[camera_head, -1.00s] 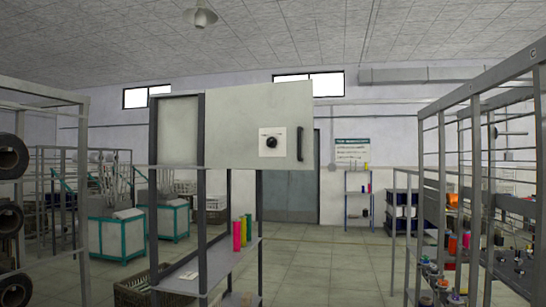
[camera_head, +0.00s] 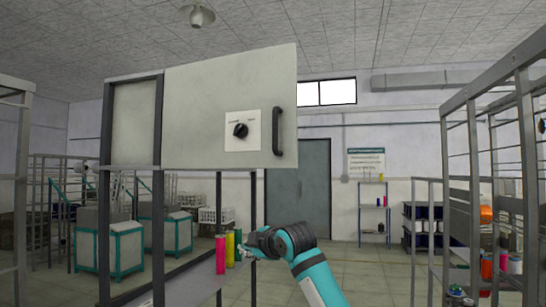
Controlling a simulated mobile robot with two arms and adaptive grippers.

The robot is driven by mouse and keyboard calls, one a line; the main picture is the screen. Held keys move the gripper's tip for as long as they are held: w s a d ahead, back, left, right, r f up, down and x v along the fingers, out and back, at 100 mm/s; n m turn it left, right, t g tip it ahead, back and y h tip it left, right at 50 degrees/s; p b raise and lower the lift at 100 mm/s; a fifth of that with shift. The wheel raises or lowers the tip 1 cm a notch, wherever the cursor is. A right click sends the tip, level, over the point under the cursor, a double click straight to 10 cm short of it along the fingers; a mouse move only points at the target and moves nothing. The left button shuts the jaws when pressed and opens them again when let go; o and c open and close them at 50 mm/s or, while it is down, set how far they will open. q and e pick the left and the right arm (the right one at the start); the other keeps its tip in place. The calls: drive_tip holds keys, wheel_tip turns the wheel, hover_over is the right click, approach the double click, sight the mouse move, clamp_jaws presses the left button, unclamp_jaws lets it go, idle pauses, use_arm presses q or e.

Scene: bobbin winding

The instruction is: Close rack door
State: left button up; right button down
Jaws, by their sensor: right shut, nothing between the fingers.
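The rack door (camera_head: 205,100) is a pale grey panel at upper centre-left, swung out from the rack's dark frame (camera_head: 159,190). It has a black vertical handle (camera_head: 278,131) near its right edge and a black knob (camera_head: 240,130) on a white plate. My right gripper (camera_head: 246,252) is below the door, near the coloured cones on the shelf in the picture. It is shut and empty, apart from the door and handle. My teal right arm comes in from the bottom. My left gripper is not in view.
Pink, yellow and green cones (camera_head: 220,254) stand on the rack's shelf (camera_head: 190,285). A metal rack (camera_head: 480,150) with spools stands at the right. Teal-framed carts (camera_head: 125,250) stand at the back left. The floor (camera_head: 370,275) between is clear.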

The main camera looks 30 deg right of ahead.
drive_tip(key=s+r+n+t+b, duration=0.1)
drive_tip(key=s+r+n+t, duration=0.15)
drive_tip(key=s+r, duration=0.85)
drive_tip(key=s+r+n+t, duration=0.1)
drive_tip(key=s+r+n, duration=0.2)
drive_tip(key=s+r, duration=0.8)
drive_tip(key=p, duration=0.4)
approach(274, 147)
drive_tip(key=w+a, duration=0.4)
drive_tip(key=a, duration=0.1)
drive_tip(key=shift+m, duration=0.25)
drive_tip(key=w+d+p, duration=0.1)
drive_tip(key=w+d, duration=0.2)
drive_tip(key=shift+d, duration=0.15)
